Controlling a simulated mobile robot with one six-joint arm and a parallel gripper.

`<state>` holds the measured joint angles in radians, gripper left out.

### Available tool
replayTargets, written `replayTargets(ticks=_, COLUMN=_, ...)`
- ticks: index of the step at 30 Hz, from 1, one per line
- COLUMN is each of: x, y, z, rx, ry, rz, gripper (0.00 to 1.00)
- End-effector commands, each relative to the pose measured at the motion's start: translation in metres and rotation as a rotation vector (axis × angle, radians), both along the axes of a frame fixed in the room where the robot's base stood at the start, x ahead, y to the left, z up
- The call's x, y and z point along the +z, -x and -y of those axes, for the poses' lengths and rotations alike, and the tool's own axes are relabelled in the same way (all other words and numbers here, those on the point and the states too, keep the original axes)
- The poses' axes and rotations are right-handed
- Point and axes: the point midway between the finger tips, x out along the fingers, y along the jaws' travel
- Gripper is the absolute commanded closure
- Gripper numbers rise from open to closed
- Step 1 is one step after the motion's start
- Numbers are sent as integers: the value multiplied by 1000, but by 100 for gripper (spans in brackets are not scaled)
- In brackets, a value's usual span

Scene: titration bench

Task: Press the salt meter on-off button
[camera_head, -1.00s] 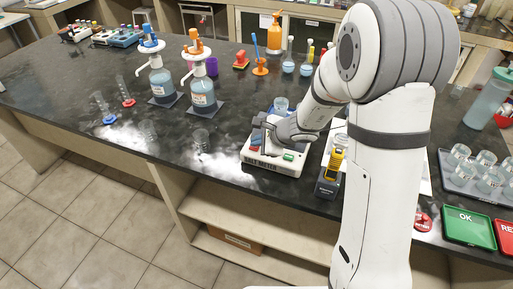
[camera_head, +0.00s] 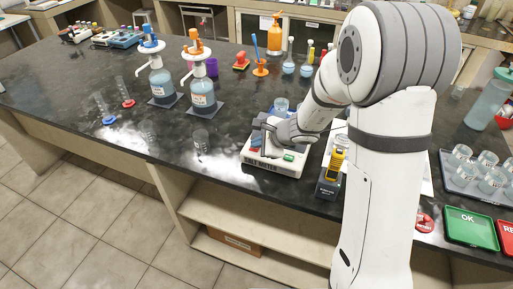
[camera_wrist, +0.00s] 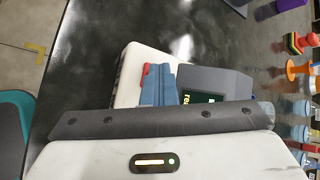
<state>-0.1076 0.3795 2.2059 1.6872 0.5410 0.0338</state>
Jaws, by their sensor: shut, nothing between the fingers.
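The salt meter (camera_head: 273,165) is a white box with a "SALT METER" label, near the front edge of the bench. A red button (camera_head: 254,149) is at its left and a green button (camera_head: 289,157) at its right front. My gripper (camera_head: 257,143) is shut and empty, low over the meter's left side, close to the red button. In the wrist view the blue-grey fingertips (camera_wrist: 158,84) lie together beside the red button (camera_wrist: 146,73). The meter's dark display (camera_wrist: 203,98) shows partly cut-off green text. I cannot tell whether the fingers touch the button.
A yellow handheld device (camera_head: 337,157) stands in a dark holder just right of the meter. Two dispenser bottles (camera_head: 202,92) stand to the left. A tray of glass beakers (camera_head: 476,172) and a green OK pad (camera_head: 469,227) lie at the right.

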Motion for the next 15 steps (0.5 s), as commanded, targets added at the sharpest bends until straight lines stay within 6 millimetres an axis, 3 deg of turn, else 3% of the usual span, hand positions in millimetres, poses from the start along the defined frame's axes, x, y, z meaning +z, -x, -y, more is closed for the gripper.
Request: replayTargets(ticks=15, x=17, y=0, z=0, rx=-1, ry=1, rz=0, gripper=100)
